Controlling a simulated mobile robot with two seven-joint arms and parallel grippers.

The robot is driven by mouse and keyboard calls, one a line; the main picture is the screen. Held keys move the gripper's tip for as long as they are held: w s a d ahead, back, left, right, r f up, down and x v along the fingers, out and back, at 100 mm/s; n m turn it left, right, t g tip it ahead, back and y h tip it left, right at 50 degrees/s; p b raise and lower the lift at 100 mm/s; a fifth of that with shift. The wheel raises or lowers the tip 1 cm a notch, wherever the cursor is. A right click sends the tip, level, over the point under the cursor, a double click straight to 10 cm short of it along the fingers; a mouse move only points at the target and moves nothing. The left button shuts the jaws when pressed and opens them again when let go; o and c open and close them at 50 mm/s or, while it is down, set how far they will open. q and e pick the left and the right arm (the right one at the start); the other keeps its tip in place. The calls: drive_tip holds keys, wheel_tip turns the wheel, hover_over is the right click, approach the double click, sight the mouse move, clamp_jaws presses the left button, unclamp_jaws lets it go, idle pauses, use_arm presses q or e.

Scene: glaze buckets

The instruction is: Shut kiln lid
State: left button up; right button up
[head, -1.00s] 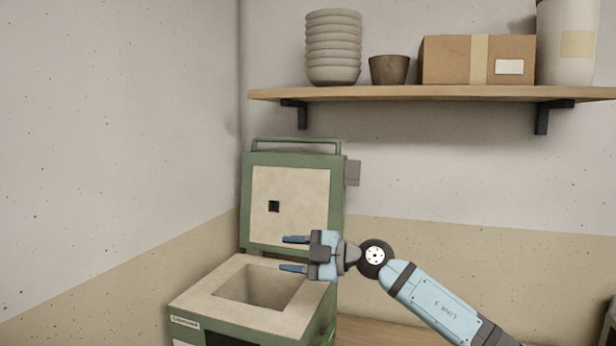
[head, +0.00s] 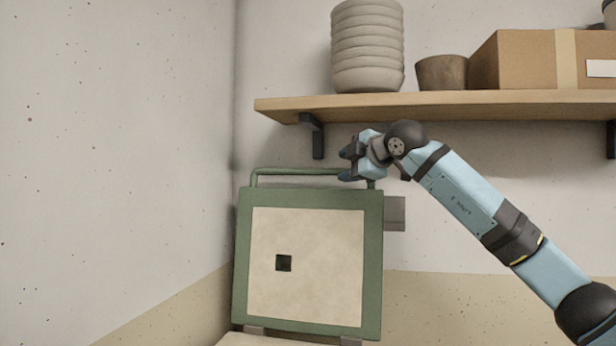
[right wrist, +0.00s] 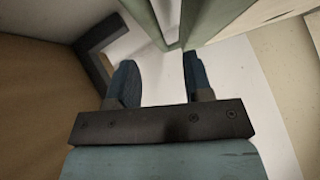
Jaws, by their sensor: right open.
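The kiln lid (head: 306,265) stands upright and open, a green frame around a pale panel with a small dark square hole. Its green bar handle (head: 312,172) runs along the top edge. My right gripper (head: 345,166) is open at the right end of the handle, and the handle appears in front of its fingers in the right wrist view (right wrist: 160,75). I cannot tell whether the fingers touch it. Only a pale strip of the kiln body (head: 250,340) shows at the bottom. My left gripper is not in view.
A wooden shelf (head: 430,106) hangs close above my right gripper, with a dark bracket (head: 313,138) near it. On it stand stacked bowls (head: 367,50), a brown pot (head: 442,73) and a cardboard box (head: 530,62). A wall is close at left.

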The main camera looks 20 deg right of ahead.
sight(328, 171)
drive_tip(key=x, duration=0.7)
drive_tip(key=shift+w+d+r+p, duration=0.1)
drive_tip(key=shift+w+r+p, duration=0.1)
drive_tip(key=shift+r+p, duration=0.15)
clamp_jaws()
